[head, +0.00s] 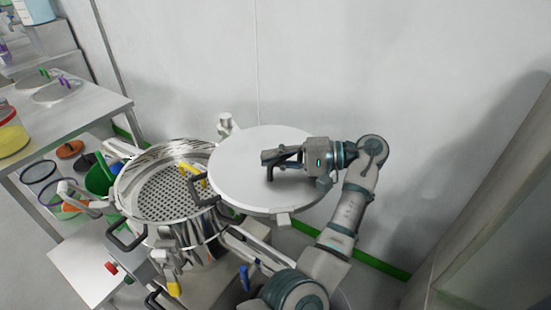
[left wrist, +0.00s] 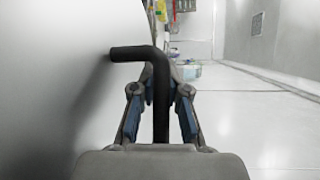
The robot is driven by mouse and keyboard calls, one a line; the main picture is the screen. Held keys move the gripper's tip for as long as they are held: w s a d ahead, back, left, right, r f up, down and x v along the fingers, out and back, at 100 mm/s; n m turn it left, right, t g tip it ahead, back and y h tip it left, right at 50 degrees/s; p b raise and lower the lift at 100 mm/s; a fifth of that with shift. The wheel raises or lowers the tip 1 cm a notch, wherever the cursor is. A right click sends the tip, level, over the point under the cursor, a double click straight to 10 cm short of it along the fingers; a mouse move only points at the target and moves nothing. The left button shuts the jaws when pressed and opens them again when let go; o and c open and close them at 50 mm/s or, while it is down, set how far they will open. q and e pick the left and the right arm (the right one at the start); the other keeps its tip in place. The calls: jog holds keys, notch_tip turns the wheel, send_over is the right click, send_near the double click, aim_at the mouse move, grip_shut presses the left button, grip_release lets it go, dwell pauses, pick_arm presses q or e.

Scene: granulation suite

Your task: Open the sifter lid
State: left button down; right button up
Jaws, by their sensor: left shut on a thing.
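The sifter (head: 165,192) is a round metal drum whose perforated screen shows from above. Its round white lid (head: 232,172) is to the right of the drum, off most of the opening, with its left edge close to or over the drum's right rim. My left gripper (head: 277,160) is over the lid and shut on its black handle. In the left wrist view the bent black lid handle (left wrist: 160,85) passes between the two fingers of my left gripper (left wrist: 160,105), with the pale lid face (left wrist: 50,80) on the left. My right gripper is not in view.
A bench (head: 70,125) at the left holds a yellow-filled container (head: 10,130) and round sieves. A green bin (head: 100,178) and smaller items stand left of the sifter. A plain wall (head: 350,70) is close behind the lid. Floor at the right is clear.

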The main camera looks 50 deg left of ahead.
pick_arm(q)
jog(key=shift+w+d+f, duration=0.1)
jog(key=shift+d+f, duration=0.05)
jog(key=shift+f, duration=0.3)
jog(key=c, duration=1.2)
grip_release()
jog(key=shift+w, duration=0.1)
jog(key=shift+d+r, duration=0.1)
jog(key=shift+r, duration=0.05)
jog(key=shift+r, duration=0.1)
jog(key=shift+r, duration=0.1)
